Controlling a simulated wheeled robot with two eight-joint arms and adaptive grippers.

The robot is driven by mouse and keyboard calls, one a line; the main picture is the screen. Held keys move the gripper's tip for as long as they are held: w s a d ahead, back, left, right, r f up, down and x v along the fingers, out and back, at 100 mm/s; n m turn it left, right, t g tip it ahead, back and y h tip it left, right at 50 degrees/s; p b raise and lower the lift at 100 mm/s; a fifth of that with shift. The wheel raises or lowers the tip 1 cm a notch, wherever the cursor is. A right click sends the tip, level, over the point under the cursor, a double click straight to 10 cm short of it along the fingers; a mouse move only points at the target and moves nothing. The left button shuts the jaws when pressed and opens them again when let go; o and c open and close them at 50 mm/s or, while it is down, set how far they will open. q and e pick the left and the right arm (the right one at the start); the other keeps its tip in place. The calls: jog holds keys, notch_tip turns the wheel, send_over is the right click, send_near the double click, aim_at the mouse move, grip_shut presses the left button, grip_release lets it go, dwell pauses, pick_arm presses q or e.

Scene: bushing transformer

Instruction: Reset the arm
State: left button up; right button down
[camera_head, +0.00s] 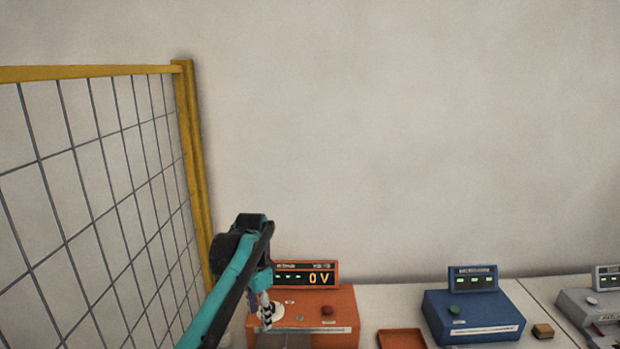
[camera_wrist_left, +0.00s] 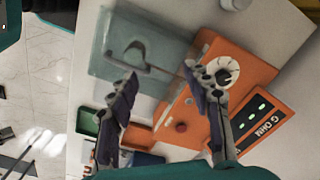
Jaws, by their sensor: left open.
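My left arm reaches in from the lower left in the head view, and its gripper (camera_head: 265,312) is over the left side of the orange device (camera_head: 335,305). In the left wrist view the left gripper (camera_wrist_left: 160,74) has its two fingers well apart, with nothing held between them. The orange device (camera_wrist_left: 195,128) lies beyond the fingers there, and its white round part (camera_wrist_left: 228,66) is partly covered by the right-hand finger. Its display shows "0 V" in the head view. My right gripper is not in view.
A yellow-framed mesh fence (camera_head: 188,150) stands at the left, close to my left arm. A blue device (camera_head: 475,315), an orange tray (camera_head: 402,339) and a grey device (camera_head: 590,305) are to the right. A translucent bluish box (camera_wrist_left: 115,60) is near the gripper.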

pick_arm(q)
jog(key=s+a+f+n+t+b, duration=0.2)
jog(key=s+n+b, duration=0.1)
jog(key=s, duration=0.5)
jog(key=s+a+f+n+t+b, duration=0.1)
jog(key=s+n+t+b, duration=0.15)
jog(key=s, duration=0.45)
jog(key=s+a+f+n+t+b, duration=0.2)
jog(key=s+f+n, duration=0.3)
jog(key=s+f, duration=0.6)
jog(key=shift+s+f+b, duration=0.2)
jog(key=shift+s+b, duration=0.2)
jog(key=shift+b, duration=0.35)
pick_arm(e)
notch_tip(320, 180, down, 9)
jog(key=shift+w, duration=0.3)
